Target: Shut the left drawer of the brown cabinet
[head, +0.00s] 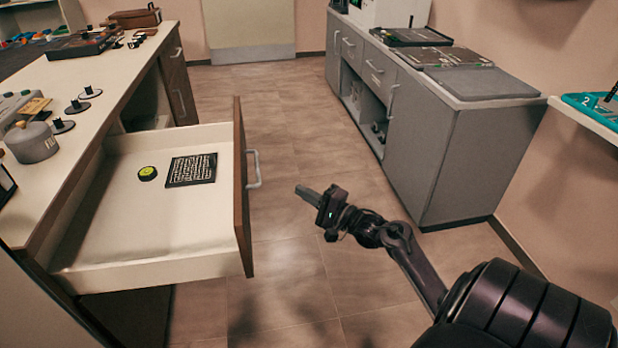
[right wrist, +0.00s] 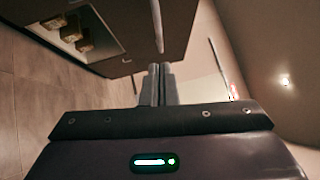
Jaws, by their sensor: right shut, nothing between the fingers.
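The brown cabinet (head: 160,92) with a pale top runs along the left in the head view. Its near drawer (head: 150,270) is pulled far out into the aisle, with a brown front (head: 240,190) and a pale handle (head: 255,168). A black patterned panel (head: 191,170) and a small round black-and-yellow item (head: 147,173) lie inside it. My right gripper (head: 307,194) is to the right of the handle, apart from it, shut and empty. Its closed fingers also show in the right wrist view (right wrist: 158,84). My left gripper is not in view.
A grey cabinet (head: 465,150) stands across the aisle on the right, with dark trays on top. The tiled floor (head: 285,265) between the cabinets is clear. A grey canister (head: 32,143) and several black knobs stand on the left worktop.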

